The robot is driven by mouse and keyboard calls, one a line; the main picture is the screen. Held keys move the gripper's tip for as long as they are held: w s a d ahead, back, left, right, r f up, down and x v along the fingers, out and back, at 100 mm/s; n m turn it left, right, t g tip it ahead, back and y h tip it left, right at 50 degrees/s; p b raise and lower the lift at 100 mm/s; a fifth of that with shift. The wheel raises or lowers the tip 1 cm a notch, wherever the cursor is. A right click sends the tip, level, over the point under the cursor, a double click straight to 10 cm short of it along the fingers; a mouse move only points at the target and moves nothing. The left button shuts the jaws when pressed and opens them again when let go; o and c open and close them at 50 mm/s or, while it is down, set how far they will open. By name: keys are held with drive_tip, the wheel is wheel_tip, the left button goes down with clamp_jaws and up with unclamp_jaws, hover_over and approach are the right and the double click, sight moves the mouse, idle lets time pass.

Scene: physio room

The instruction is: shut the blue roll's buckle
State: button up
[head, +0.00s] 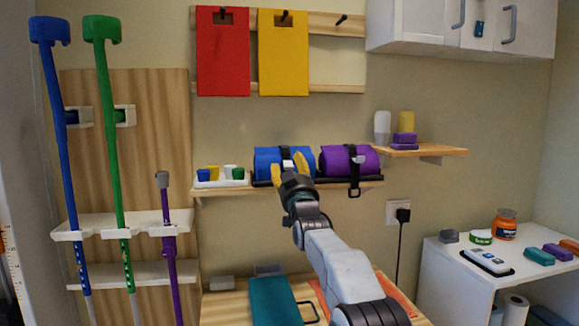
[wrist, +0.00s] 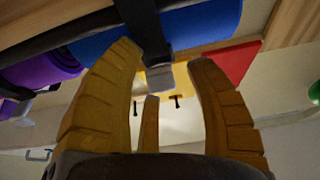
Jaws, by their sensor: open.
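The blue roll (head: 265,160) lies on the wall shelf, in a dark holder. It also shows at the top of the wrist view (wrist: 205,22). A dark strap (wrist: 145,25) crosses it, with a grey buckle piece (wrist: 160,78) at the strap's end. I cannot tell whether the buckle is fastened. My gripper (head: 289,164) is open in front of the roll, its yellow fingers on either side of the strap. In the wrist view my gripper (wrist: 162,58) has the buckle piece between its fingertips, with gaps on both sides. It grips nothing.
A purple roll (head: 336,160) lies close on the right, its strap and buckle (head: 354,190) hanging below the shelf (head: 230,190). A white tray (head: 220,183) with small coloured items stands on the left. A wooden table with a teal item (head: 274,300) is below.

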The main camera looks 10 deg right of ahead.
drive_tip(key=shift+o, duration=0.2)
clamp_jaws()
drive_tip(key=shift+w, duration=0.1)
idle(0.5)
